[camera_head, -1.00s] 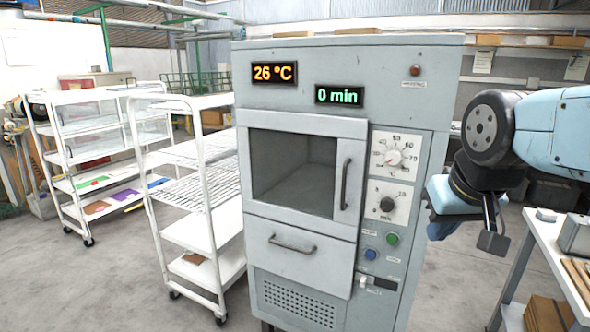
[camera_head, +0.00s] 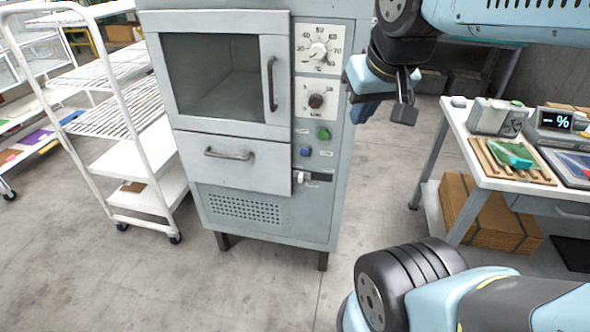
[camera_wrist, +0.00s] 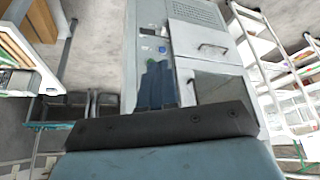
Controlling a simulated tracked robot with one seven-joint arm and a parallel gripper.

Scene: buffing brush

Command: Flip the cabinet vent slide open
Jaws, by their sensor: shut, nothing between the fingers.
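The grey cabinet (camera_head: 330,215) stands ahead with its window door and drawer shut. Its vent slide (camera_head: 301,177) is a small pale knob at the left end of a dark horizontal slot, right of the drawer and below the blue button. The slot and slide also show small in the wrist view (camera_wrist: 148,30), where the picture is upside down. My gripper (camera_head: 360,110) is at the cabinet's right side, higher than the slide and apart from it. Its blue fingers (camera_wrist: 155,85) are together and empty in the wrist view, hiding part of the cabinet front.
A white rack (camera_head: 115,120) stands left of the cabinet. A worktable (camera_head: 470,160) at the right holds a scale, a wooden rack and other items, with cardboard (camera_head: 490,220) below. Floor in front of the cabinet is clear.

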